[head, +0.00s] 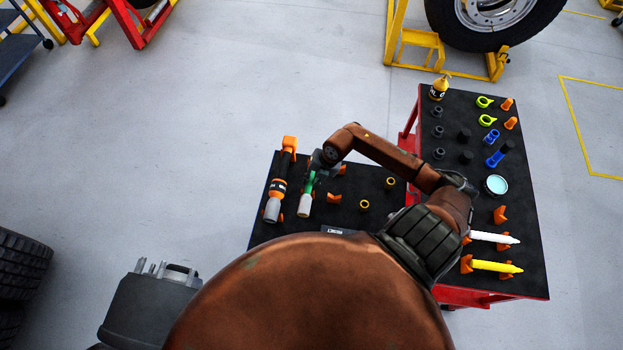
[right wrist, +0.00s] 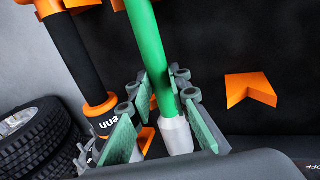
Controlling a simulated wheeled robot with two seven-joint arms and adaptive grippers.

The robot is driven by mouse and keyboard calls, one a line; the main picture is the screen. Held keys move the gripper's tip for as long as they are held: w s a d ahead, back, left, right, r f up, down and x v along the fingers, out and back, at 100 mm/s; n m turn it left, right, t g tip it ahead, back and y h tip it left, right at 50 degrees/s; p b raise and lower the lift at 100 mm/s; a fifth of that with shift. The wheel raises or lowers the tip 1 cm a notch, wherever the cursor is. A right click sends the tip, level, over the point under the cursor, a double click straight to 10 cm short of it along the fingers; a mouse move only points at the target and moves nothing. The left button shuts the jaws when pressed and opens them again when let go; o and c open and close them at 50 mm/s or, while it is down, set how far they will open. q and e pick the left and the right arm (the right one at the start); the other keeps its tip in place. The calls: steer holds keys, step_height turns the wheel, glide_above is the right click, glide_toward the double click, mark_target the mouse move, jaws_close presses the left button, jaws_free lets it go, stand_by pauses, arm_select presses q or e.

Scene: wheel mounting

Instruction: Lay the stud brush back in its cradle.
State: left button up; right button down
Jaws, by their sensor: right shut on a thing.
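The stud brush, with a green handle and a pale grey end, shows in the head view (head: 305,204) and the right wrist view (right wrist: 152,45). My right gripper (head: 315,168) is shut on its green handle, with the fingers on both sides in the right wrist view (right wrist: 160,88). The brush is over the black top of the low table, lengthwise beside the orange and black tool. Orange cradle pieces (right wrist: 147,133) show partly behind the brush; I cannot tell whether it touches them. My left gripper is not in view.
The orange and black tool (head: 278,188) lies close left of the brush. Loose orange brackets (head: 334,197) and yellow rings (head: 391,182) are to its right. A red cart (head: 520,240) with several parts stands further right. Tyres (head: 22,262) stand at the left edge.

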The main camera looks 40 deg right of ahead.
steer(key=c, duration=1.7)
jaws_free()
steer(key=v, duration=1.2)
